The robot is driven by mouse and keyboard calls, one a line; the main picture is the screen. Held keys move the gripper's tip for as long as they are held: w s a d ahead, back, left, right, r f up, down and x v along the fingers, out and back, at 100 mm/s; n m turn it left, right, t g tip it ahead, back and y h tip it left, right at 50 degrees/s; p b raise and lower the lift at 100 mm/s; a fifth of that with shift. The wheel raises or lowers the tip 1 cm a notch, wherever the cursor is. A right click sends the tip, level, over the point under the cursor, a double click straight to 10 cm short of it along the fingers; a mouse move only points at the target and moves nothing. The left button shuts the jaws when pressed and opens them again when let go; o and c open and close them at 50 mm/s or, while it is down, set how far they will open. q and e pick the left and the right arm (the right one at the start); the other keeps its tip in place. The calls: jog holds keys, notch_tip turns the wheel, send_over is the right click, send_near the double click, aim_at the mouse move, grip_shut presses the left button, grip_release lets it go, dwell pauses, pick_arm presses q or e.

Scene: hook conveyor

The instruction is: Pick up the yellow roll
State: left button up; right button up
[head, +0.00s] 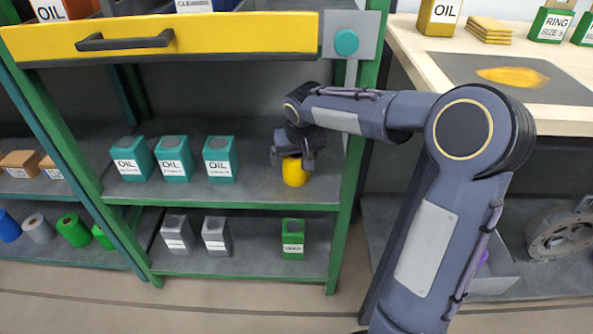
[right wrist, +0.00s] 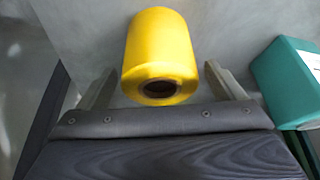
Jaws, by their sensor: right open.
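The yellow roll (head: 294,173) stands on the middle shelf (head: 265,197) of the green rack, near its right post. In the right wrist view the yellow roll (right wrist: 160,55) lies between the two fingers, with its dark core hole facing the camera. My right gripper (head: 294,158) is at the roll and covers its upper part in the head view. In the right wrist view the right gripper (right wrist: 160,88) is open, with a finger on either side of the roll and gaps showing. My left gripper is not in view.
Several teal oil cans (head: 220,160) stand left of the roll; one teal can (right wrist: 290,80) is close by in the wrist view. The rack's green post (head: 353,160) is just right of my gripper. A yellow drawer (head: 170,38) hangs above.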

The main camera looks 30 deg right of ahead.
jog(key=shift+w+f, duration=0.1)
jog(key=shift+c, duration=0.3)
jog(key=c, duration=1.1)
jog(key=shift+c, duration=0.2)
